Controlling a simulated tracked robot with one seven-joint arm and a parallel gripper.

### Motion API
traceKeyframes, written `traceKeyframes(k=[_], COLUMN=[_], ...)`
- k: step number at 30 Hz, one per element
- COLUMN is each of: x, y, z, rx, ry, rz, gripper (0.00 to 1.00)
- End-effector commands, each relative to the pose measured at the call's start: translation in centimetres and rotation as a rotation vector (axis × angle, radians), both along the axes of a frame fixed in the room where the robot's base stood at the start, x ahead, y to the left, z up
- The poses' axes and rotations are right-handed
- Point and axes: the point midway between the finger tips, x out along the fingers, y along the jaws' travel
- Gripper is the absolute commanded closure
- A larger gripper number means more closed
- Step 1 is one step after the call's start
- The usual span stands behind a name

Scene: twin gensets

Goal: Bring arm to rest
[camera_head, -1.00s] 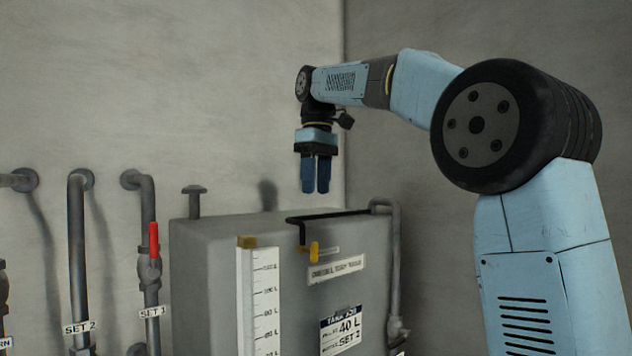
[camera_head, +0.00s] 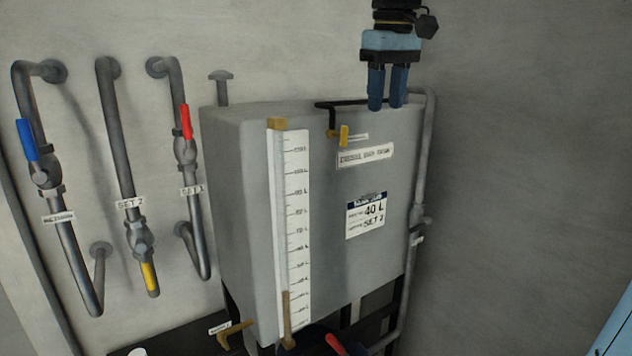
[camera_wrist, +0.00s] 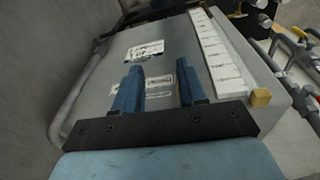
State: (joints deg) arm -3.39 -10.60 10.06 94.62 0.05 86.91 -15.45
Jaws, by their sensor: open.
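My gripper (camera_head: 388,88) hangs with its fingers pointing down at the upper right of the grey tank (camera_head: 235,190) in the head view. Its two blue fingers are apart, with nothing between them. In the wrist view the fingers of my gripper (camera_wrist: 157,88) also stand apart and empty, with the tank (camera_wrist: 110,65) beyond them. From these views I cannot tell how far the fingertips are from the tank.
Wall pipes at left carry a blue-handled valve (camera_head: 27,140), a red-handled valve (camera_head: 187,122) and a yellow-handled valve (camera_head: 149,277). A white scale (camera_head: 297,220) runs down the tank's front. A pipe (camera_head: 428,150) runs down its right side. The right wall beside it is bare.

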Motion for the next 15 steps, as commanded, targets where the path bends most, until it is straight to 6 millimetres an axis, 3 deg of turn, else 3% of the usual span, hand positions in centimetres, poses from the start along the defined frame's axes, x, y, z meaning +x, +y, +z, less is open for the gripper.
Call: traceKeyframes(k=[8,15], x=[-6.3,-11.7], y=[-4.6,-8.0], z=[-5.9,-12.3], rx=[0.032,0.081], ry=[-0.119,-0.22], rz=[-0.179,-0.327], gripper=[0.59,0.59])
